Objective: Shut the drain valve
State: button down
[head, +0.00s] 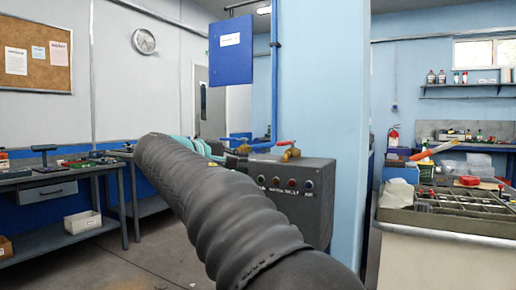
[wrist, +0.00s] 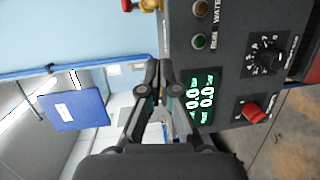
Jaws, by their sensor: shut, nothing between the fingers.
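Two brass valves stand on top of a dark grey control box (head: 312,190) beside the blue pillar in the head view. One valve has a red lever (head: 285,145), the other a blue lever (head: 262,146). I cannot read which is the drain valve. In the wrist view, part of a brass valve (wrist: 150,5) with a red handle end (wrist: 127,5) shows at the top edge. My gripper (wrist: 158,62) is shut and empty, in front of the box's face (wrist: 225,85) in that view. In the head view my arm hides the gripper's tip and part of the box.
The box face carries a green digital display (wrist: 201,102), a black dial (wrist: 266,56) and a red knob (wrist: 252,112). A bench (head: 60,178) stands left, a tray counter (head: 440,220) right. Floor between is open.

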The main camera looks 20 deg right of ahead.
aim_at(287, 143)
jog(key=w+r, duration=0.1)
jog(key=w+a+r+h, duration=0.1)
jog(key=shift+a+r+h, duration=0.15)
jog(key=shift+r+h, duration=0.15)
jog(key=shift+r, duration=0.1)
jog(key=d, duration=1.1)
jog(key=shift+w+d+p, duration=0.3)
jog(key=shift+w+d, duration=0.05)
jog(key=shift+w, duration=0.1)
jog(key=shift+a, duration=0.1)
